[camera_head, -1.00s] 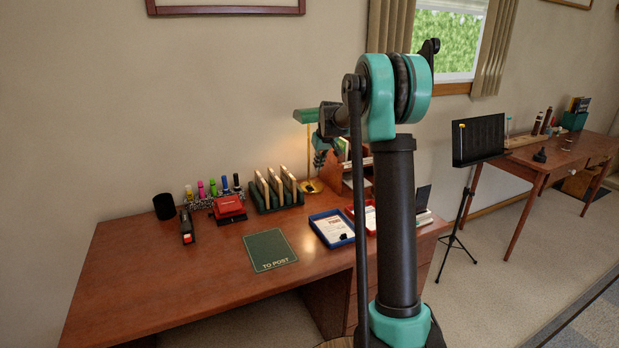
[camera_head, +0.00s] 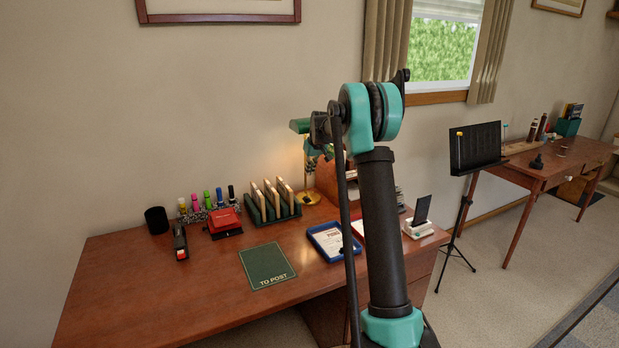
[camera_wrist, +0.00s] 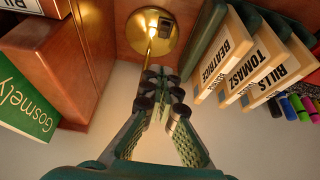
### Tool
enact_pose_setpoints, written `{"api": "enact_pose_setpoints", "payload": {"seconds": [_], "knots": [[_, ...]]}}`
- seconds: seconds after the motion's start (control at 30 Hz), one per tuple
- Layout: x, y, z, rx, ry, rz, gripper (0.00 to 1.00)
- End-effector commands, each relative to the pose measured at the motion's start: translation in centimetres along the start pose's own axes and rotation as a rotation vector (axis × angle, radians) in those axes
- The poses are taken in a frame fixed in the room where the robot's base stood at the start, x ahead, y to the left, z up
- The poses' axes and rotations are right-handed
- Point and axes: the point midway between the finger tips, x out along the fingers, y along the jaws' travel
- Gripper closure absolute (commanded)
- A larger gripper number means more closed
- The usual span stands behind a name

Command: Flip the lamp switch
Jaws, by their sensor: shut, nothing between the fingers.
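The desk lamp has a green shade (camera_head: 299,126) and a round brass base (camera_head: 309,197) at the back of the desk, and it is lit. My arm hides part of it in the head view. The wrist view shows the brass base (camera_wrist: 142,42) at the top centre, with the lamp's stem and a small dark switch (camera_wrist: 167,26) on it. My gripper (camera_wrist: 160,84) is shut and empty, its fingertips just below the base in the wrist picture, apart from the switch as far as I can tell. In the head view my gripper (camera_head: 314,156) is mostly hidden beside the lamp stem.
A dark green rack (camera_head: 273,215) of wooden name blocks stands left of the lamp. A wooden desk organiser (camera_head: 328,178) stands to its right. A blue tray (camera_head: 332,255) lies in front. Several markers (camera_head: 207,199) and a red box (camera_head: 223,220) are farther left.

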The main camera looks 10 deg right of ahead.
Motion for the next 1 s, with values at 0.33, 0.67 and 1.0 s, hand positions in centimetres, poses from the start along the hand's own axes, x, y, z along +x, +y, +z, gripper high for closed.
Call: {"api": "enact_pose_setpoints", "payload": {"seconds": [0.33, 0.67, 1.0], "knots": [[6.8, 0.0, 0.0, -0.001, 0.0, 0.0, 1.0], [10.5, 0.0, 2.3, 0.0, 0.0, 0.0, 1.0], [11.0, 0.0, 2.8, 0.0, 0.0, 0.0, 1.0]]}}
